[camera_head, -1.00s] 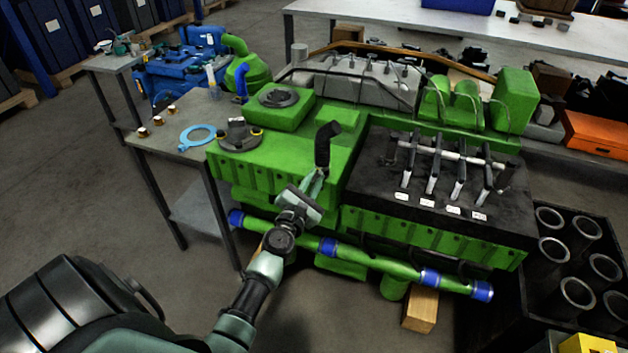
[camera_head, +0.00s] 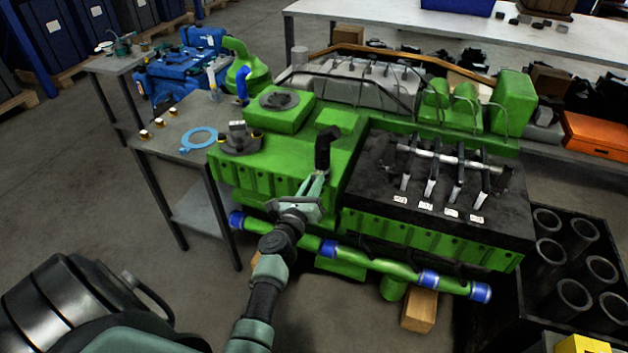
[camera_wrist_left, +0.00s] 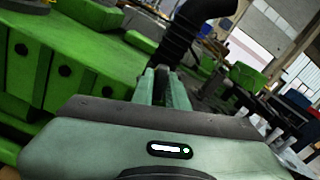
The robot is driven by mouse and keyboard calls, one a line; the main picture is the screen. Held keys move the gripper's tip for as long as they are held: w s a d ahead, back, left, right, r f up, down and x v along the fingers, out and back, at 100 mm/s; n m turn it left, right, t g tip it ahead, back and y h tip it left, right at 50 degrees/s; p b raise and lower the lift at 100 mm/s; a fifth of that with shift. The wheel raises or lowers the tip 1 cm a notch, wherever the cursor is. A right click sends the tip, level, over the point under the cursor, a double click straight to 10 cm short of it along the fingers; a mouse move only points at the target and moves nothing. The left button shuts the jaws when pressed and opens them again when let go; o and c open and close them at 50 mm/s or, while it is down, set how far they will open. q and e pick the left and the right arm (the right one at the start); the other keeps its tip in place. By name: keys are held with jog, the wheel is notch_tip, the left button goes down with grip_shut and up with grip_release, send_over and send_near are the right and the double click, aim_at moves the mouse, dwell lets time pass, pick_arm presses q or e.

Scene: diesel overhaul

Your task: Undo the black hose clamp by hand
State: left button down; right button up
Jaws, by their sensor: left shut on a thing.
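The black hose (camera_head: 325,150) stands up from the front edge of the green engine block (camera_head: 285,160), with a bend at its top. My left gripper (camera_head: 317,182) is at the hose's lower end, its fingers shut. In the left wrist view the two fingers (camera_wrist_left: 165,88) close at the foot of the ribbed black hose (camera_wrist_left: 180,42). The black hose clamp is there between the fingers, mostly hidden by them and too dark to tell apart from the hose. My right gripper is not in view.
A green pipe with blue joints (camera_head: 375,262) runs along the engine's front, below my left arm. A black cylinder head with rockers (camera_head: 435,190) lies right of the hose. A grey side table (camera_head: 175,150) stands left. A black crate of cylinder liners (camera_head: 570,270) stands right.

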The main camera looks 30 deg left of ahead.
pick_arm(q)
jog(key=shift+w+r+n+p, duration=0.15)
jog(key=shift+n+p, duration=0.5)
jog(key=shift+n, duration=1)
jog(key=shift+r+n+p, duration=0.15)
jog(key=shift+n+p, duration=0.5)
jog(key=shift+n, duration=1)
jog(key=shift+f, duration=0.2)
jog(key=c, duration=1.4)
grip_release()
jog(key=shift+c, duration=0.2)
jog(key=shift+f, duration=0.15)
notch_tip(320, 180, up, 20)
jog(key=p, duration=1.4)
jog(key=shift+p, duration=0.35)
